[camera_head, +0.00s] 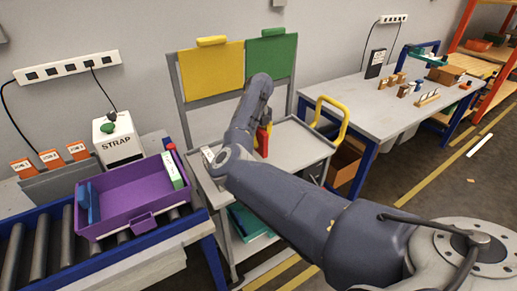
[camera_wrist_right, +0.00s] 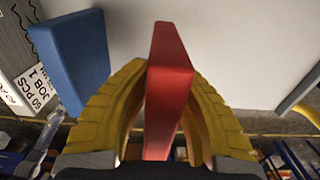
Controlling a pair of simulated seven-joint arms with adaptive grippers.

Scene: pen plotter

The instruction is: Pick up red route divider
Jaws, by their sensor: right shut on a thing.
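The red route divider (camera_wrist_right: 168,85) is a flat red block. In the right wrist view it stands between the two yellow fingers of my right gripper (camera_wrist_right: 164,75), which are shut on it. In the head view a red piece of the divider (camera_head: 265,136) shows beside my forearm, over the grey cart. My right gripper (camera_head: 259,144) is mostly hidden there behind my arm. My left gripper is not in view.
A blue block (camera_wrist_right: 70,60) lies left of the fingers in the wrist view, near a printed label (camera_wrist_right: 36,90). A purple tote (camera_head: 118,207) stands on the roller conveyor (camera_head: 42,246) at left. The grey cart (camera_head: 300,146) carries yellow (camera_head: 212,80) and green (camera_head: 271,60) panels.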

